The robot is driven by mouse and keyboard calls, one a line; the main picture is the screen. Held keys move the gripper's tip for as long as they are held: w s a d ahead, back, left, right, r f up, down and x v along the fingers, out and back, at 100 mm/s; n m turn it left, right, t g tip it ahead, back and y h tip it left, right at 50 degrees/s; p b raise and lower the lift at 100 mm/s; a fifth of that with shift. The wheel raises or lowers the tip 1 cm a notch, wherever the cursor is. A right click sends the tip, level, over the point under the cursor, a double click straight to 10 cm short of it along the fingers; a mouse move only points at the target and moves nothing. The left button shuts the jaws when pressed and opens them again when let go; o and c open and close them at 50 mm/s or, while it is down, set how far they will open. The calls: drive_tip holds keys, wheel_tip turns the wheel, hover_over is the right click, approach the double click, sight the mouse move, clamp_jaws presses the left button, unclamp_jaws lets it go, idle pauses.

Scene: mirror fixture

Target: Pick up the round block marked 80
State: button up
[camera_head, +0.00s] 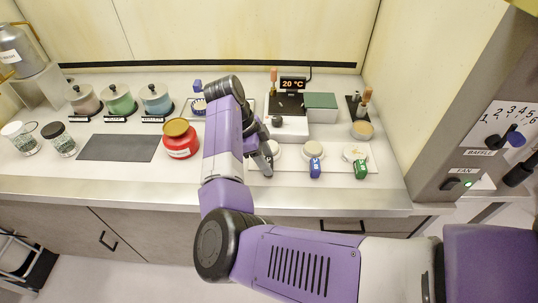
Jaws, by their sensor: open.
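Several pale round blocks stand in a row on a white plate (337,167) at the right of the counter. One round block (313,149) is behind a blue tag-like piece (315,168), and another round block (355,153) is behind a green one (361,169). A further round pale shape (276,151) is at the row's left end, beside my gripper. The marks are too small to read, so I cannot tell which block bears 80. My gripper (266,169) is open and points down at the left end of the row. My arm partly hides this area.
A red jar (180,138) stands left of my arm. Behind the row are a device with a "20 °C" display (292,85), a green-topped box (321,106) and a beige cup (362,130). A dark mat (117,148) lies bare at left. A panel (485,150) borders the right.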

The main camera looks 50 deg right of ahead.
clamp_jaws()
idle(0.3)
